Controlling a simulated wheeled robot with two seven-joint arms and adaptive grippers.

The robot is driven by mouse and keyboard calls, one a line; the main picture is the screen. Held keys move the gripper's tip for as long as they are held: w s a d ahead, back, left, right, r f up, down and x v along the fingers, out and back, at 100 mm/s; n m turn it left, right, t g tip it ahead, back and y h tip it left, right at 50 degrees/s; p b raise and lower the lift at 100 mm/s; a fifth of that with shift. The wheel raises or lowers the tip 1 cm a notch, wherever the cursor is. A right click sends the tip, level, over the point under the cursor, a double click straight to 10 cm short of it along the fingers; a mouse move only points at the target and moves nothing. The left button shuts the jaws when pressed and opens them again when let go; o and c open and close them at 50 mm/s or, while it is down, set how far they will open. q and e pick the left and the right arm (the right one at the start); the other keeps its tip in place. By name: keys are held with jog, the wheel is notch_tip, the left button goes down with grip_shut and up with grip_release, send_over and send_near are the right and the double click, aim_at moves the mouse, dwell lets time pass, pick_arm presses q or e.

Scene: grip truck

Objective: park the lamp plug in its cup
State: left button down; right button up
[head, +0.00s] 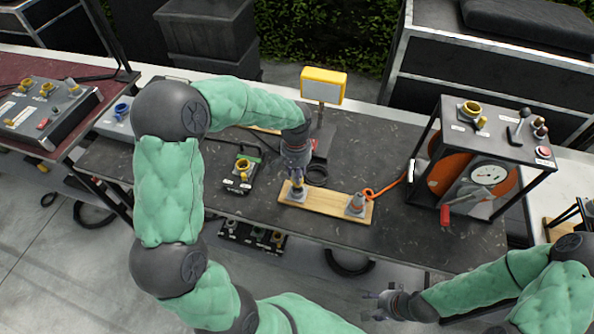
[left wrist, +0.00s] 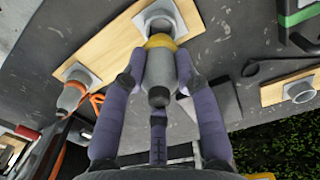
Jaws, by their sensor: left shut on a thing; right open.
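The lamp plug, grey with a yellow band, is in my left gripper (head: 297,176). In the left wrist view the lamp plug (left wrist: 159,75) stands between the purple fingers of the left gripper (left wrist: 160,85), which is shut on it. Its yellow end is at the mouth of a pale grey cup (left wrist: 155,18) on a wooden board (left wrist: 112,48). In the head view this cup (head: 288,194) is at the board's left end. I cannot tell how deep the plug sits. My right gripper (head: 384,303) is open and empty, in front of the table.
An orange-banded plug (head: 357,203) with an orange cable stands in the board's right cup. A yellow lamp (head: 323,85) stands behind the board. A small box with a yellow socket (head: 243,172) lies left of it. A framed cable reel (head: 470,180) stands at the right.

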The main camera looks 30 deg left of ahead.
pick_arm(q)
jog(key=shift+f+b, duration=1.6)
jog(key=shift+f, duration=0.85)
dwell(2.3)
jog(key=c, duration=0.8)
grip_release()
jog(key=shift+c, duration=0.2)
jog(key=o, duration=0.3)
jog(key=shift+r, duration=0.1)
jog(key=shift+r+p, duration=1.85)
jog(key=shift+r, duration=0.6)
jog(key=shift+s+f, duration=0.1)
